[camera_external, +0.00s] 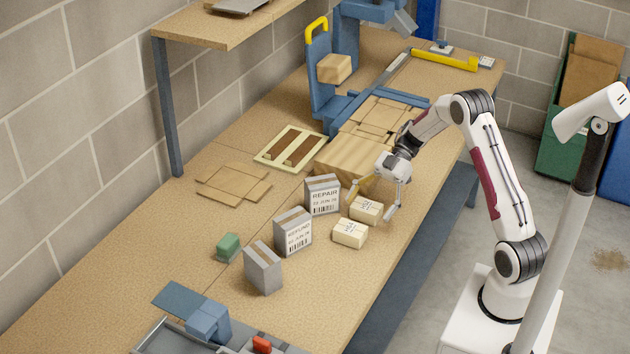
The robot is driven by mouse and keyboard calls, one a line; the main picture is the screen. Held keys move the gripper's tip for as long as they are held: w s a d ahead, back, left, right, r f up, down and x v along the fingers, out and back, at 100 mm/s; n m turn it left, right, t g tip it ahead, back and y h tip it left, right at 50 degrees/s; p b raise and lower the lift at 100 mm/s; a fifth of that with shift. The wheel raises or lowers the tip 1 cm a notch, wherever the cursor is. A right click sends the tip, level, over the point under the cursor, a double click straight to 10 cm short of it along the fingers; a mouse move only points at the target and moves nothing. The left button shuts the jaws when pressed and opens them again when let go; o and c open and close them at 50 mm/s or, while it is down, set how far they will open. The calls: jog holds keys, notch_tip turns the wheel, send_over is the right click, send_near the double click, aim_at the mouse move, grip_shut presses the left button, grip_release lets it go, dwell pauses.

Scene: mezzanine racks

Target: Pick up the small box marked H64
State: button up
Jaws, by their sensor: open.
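Two small cream boxes lie on the workbench: a farther one (366,209) and a nearer one (349,234). Both carry dark markings on top, too small to read here, so I cannot tell which is H64. My gripper (373,201) is open, its fingers spread and pointing down. One finger shows to the left of the farther small box and the other to its right. The gripper appears over or around that box; I cannot tell its exact height. Nothing is held between the fingers.
Grey boxes marked REPAIR (323,195) and REFUND (293,232) stand left of the small boxes, with a plain grey box (263,267) and a green block (228,247). A larger brown carton (345,157) lies behind my gripper. The bench's front right is clear.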

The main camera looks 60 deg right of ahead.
aim_at(355, 224)
jog(key=shift+x, duration=1.3)
jog(key=shift+a+r, duration=0.1)
jog(key=shift+a, duration=0.05)
jog(key=x, duration=0.4)
jog(key=shift+a+r, duration=0.15)
jog(key=shift+r, duration=0.25)
jog(key=shift+w+a+f, duration=0.15)
jog(key=shift+a+f, duration=0.15)
jog(key=shift+a, duration=0.2)
jog(key=c, duration=1.3)
